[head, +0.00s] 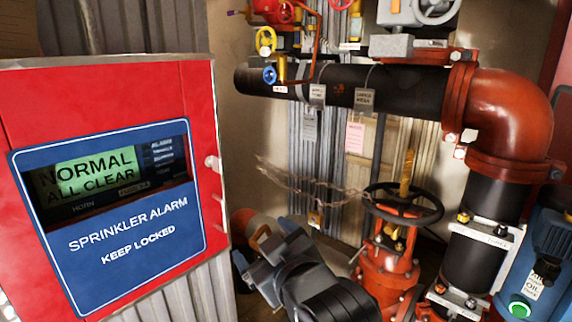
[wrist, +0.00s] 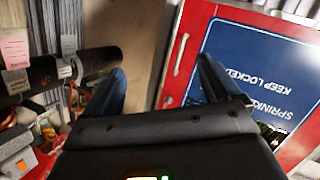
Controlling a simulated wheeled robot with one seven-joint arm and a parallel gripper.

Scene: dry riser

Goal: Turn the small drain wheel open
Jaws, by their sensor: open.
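Several small handwheels show in the head view. A blue wheel (head: 270,75) sits by the left end of the black pipe, and a yellow wheel (head: 265,41) is just above it. A red wheel (head: 340,3) is partly cut off at the top edge. Their labels are too small to read, so I cannot tell which is the drain wheel. My gripper (wrist: 162,84) is open and empty in the wrist view, its two dark blue fingers apart. It touches no wheel that I can see. In the head view my arm is low in the middle, below these wheels.
A red alarm cabinet (head: 115,75) fills the left and lies close beyond my right finger in the wrist view. The black pipe (head: 415,88) crosses the top.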

